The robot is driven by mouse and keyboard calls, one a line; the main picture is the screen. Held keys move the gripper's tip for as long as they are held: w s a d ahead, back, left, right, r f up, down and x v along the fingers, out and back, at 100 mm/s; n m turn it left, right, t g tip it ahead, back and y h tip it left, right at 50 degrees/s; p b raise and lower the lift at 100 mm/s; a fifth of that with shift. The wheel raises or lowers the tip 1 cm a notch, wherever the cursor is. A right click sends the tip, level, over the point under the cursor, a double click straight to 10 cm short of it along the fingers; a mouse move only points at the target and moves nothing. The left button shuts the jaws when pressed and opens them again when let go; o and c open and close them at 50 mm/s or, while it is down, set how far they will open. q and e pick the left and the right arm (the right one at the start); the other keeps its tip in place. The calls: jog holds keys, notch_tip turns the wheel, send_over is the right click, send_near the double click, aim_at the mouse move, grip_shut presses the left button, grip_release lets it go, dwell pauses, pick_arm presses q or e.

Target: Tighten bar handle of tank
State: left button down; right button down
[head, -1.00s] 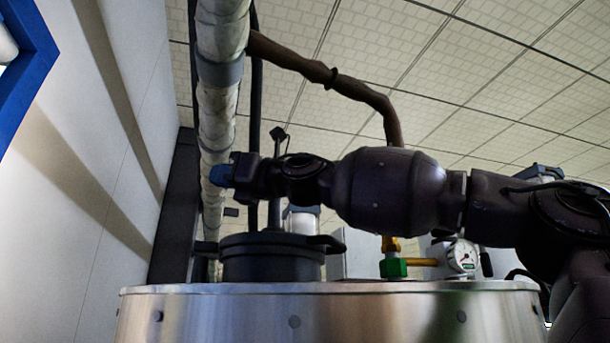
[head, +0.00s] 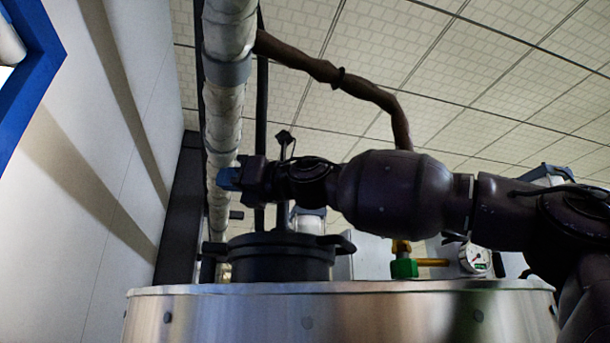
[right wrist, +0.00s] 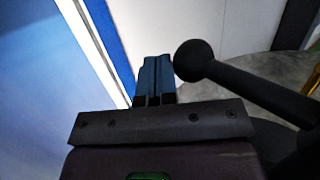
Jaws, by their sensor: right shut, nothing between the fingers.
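The steel tank (head: 390,312) fills the bottom of the head view, with a black round lid fitting (head: 280,262) on its top. A dark upright rod (head: 284,185) rises above the fitting, partly behind my right arm. My right gripper (head: 228,179) points left above the fitting, and its blue fingers look closed. In the right wrist view the blue fingers (right wrist: 155,80) are together and empty. A black bar handle with a ball end (right wrist: 194,60) lies just right of the fingertips, with a small gap in the picture. My left gripper is out of view.
A pale wrapped vertical pipe (head: 223,130) stands behind the gripper, with a brown branch pipe (head: 340,78). A green and yellow valve (head: 404,266) and a gauge (head: 475,260) sit at the right of the tank top. A blue frame (head: 45,70) is at the left wall.

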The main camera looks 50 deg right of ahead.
jog(key=shift+b+v, duration=1.85)
jog(key=shift+v, duration=3.35)
jog(key=shift+s, duration=0.15)
